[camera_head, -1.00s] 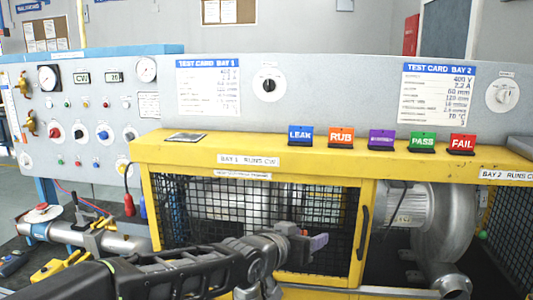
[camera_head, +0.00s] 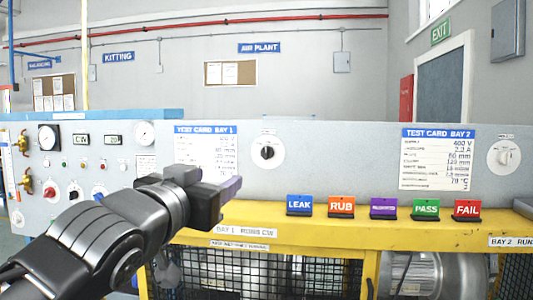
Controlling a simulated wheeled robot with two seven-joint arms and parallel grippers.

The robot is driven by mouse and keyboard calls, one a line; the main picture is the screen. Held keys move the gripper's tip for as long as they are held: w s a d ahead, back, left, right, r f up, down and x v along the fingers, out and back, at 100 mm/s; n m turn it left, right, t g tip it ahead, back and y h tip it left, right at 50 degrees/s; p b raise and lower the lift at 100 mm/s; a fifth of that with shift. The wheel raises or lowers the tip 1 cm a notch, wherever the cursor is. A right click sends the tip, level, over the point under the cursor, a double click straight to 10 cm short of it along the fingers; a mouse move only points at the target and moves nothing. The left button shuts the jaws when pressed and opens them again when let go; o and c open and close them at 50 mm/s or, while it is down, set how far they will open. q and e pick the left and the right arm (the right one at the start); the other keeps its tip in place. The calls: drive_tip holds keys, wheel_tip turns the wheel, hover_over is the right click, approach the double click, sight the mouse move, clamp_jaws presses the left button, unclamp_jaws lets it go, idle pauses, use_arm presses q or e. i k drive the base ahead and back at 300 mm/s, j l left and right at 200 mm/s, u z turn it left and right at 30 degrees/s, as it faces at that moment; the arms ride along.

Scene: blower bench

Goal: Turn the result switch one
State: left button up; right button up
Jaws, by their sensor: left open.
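The rotary switch (camera_head: 267,152) beside the bay 1 test card has a black knob on a round white plate, set in the grey panel. I take it as result switch one. A similar switch (camera_head: 504,156) with a pale knob is at the far right, beside the bay 2 test card. My left gripper (camera_head: 232,189) is raised in front of the panel, left of and below the bay 1 switch, apart from it. It is open and looks empty. It covers the lower part of the bay 1 test card (camera_head: 205,143). My right gripper is out of view.
A yellow guard frame (camera_head: 330,232) with black mesh runs below the panel. On its ledge stand the LEAK (camera_head: 300,204), RUB (camera_head: 341,206), purple (camera_head: 383,207), PASS (camera_head: 425,208) and FAIL (camera_head: 467,209) signs. The panel between the bay 1 switch and bay 2 card is clear.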

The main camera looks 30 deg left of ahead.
sight(268, 152)
drive_tip(key=i+j, duration=0.2)
drive_tip(key=i, duration=0.25)
drive_tip(key=i+j, duration=0.15)
drive_tip(key=i, duration=0.25)
